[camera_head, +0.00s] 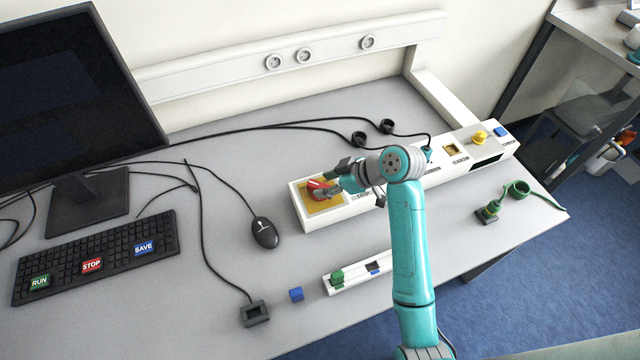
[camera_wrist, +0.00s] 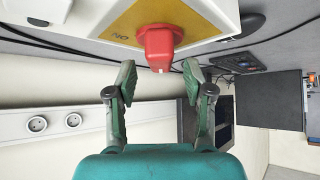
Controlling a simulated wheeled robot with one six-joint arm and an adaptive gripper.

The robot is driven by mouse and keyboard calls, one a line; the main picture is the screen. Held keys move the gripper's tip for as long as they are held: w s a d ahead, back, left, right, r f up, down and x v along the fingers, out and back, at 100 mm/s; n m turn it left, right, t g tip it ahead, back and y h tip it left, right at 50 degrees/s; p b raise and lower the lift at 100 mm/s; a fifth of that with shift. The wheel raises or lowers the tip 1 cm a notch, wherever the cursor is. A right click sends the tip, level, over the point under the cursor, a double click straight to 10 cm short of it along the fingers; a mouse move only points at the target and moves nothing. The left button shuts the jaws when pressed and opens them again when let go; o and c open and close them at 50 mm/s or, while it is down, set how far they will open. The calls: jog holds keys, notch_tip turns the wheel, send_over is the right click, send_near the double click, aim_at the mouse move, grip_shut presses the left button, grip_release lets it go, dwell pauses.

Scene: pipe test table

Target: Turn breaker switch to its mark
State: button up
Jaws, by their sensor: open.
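The breaker switch is a red knob (camera_head: 317,187) on a yellow plate (camera_head: 322,204) at the left end of the long white panel (camera_head: 345,213). In the wrist view the red knob (camera_wrist: 159,47) stands out from the yellow plate (camera_wrist: 184,17), which bears a dark label that seems to read "ON". My gripper (camera_head: 331,189) is right at the knob in the head view. In the wrist view my gripper (camera_wrist: 159,69) is open, one finger on each side of the knob's near end, with gaps visible. Any contact is unclear. The target mark cannot be made out.
A yellow knob (camera_head: 479,138) and a blue block (camera_head: 501,132) are at the panel's right end. Cables cross the desk. A monitor (camera_head: 75,95) and keyboard (camera_head: 95,255) are at left.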

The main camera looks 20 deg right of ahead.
jog(key=shift+x, duration=1.4)
grip_shut()
